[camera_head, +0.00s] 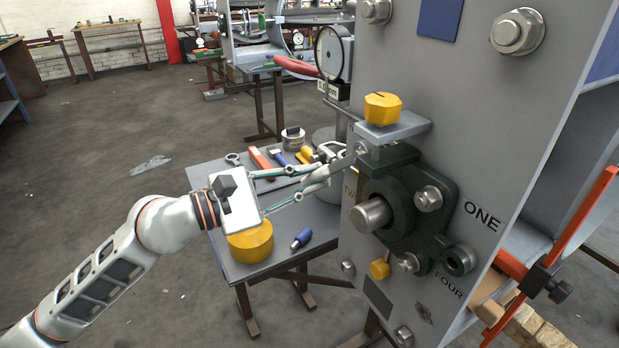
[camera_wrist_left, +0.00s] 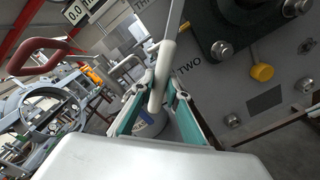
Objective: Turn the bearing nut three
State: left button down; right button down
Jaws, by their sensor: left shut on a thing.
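The dark green bearing housing (camera_head: 418,180) is bolted to a grey upright plate around a steel shaft end (camera_head: 371,215). Its nuts include one beside the label ONE (camera_head: 428,198) and one lower down (camera_head: 408,262). A nut at its upper left (camera_head: 362,150) is partly covered. My left gripper (camera_head: 318,182) is shut on a grey wrench (camera_head: 340,166), whose far end reaches that upper-left nut; I cannot tell if it is seated. In the left wrist view, the wrench (camera_wrist_left: 162,70) stands between the fingertips (camera_wrist_left: 158,92). My right gripper is out of view.
A yellow knob (camera_head: 383,107) on a grey bracket juts out just above the wrench's end. A small table (camera_head: 225,170) below holds several tools and a yellow round object (camera_head: 251,243). A dial gauge (camera_head: 333,52) stands behind. The floor at left is open.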

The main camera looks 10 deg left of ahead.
pick_arm(q)
jog(key=shift+s+a, duration=0.2)
jog(key=shift+a, duration=0.05)
jog(key=shift+s+a+r, duration=0.1)
jog(key=shift+a+r, duration=0.05)
jog(key=shift+a, duration=0.05)
jog(key=shift+s+a, duration=0.1)
dwell(0.5)
jog(key=shift+v, duration=1.5)
